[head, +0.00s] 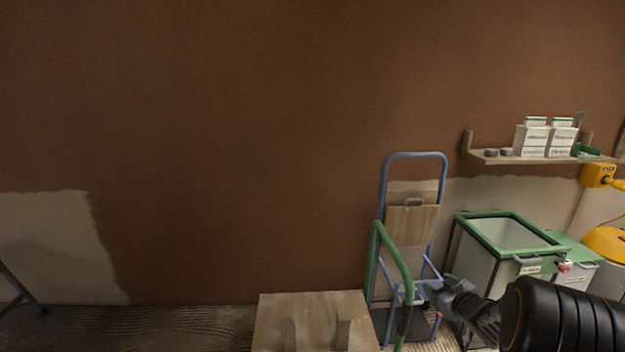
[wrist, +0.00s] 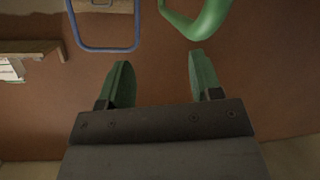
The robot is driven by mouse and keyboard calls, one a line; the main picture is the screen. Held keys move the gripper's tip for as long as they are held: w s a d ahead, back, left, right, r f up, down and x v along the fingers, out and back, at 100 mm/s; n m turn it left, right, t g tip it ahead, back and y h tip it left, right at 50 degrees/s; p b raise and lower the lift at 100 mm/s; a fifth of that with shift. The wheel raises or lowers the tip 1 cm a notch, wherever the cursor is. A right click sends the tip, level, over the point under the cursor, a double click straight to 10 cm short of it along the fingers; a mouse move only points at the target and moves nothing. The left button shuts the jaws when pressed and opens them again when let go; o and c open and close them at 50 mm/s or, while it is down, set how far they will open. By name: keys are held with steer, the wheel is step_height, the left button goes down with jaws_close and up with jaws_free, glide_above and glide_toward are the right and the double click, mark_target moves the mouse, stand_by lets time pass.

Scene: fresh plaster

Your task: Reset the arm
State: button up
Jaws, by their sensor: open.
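My gripper (wrist: 160,68) is open and empty in the wrist view, with its two green fingers spread apart and only brown wall behind the gap. In the head view my dark ribbed arm reaches in from the lower right, and its end is in front of the foot of the blue hand truck (head: 413,155). The fingertips are hard to make out there. The hand truck's frame also shows at the top of the wrist view (wrist: 104,50), apart from the fingers. A green curved handle (head: 396,252) is near my gripper; it also shows in the wrist view (wrist: 198,26).
Green-rimmed bins (head: 507,235) stand behind my arm at the right. A wall shelf (head: 490,159) holds white boxes (head: 531,140). A yellow object (head: 606,243) is at the far right. A wooden box-like piece (head: 312,308) is at the bottom centre. The floor at the left is mostly clear.

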steer(key=s+a+r+m+g+h+p, duration=0.25)
steer(key=r+h+p, duration=0.2)
steer(key=r, duration=0.75)
steer(key=s+a+r+g+p, duration=0.2)
steer(key=s+a+r+p, duration=0.2)
steer(key=s, duration=0.3)
steer(key=s+a+r+m+g+y+p, duration=0.1)
steer(key=s+a+r+g+p, duration=0.2)
steer(key=s+a, duration=0.4)
steer(key=s+a+r+m+g+y+p, duration=0.1)
steer(key=s+a+r+g+p, duration=0.2)
steer(key=s, duration=0.5)
steer(key=shift+s+a+r+p, duration=0.2)
steer(key=shift+a+r+p, duration=0.7)
steer(key=shift+a+p, duration=0.4)
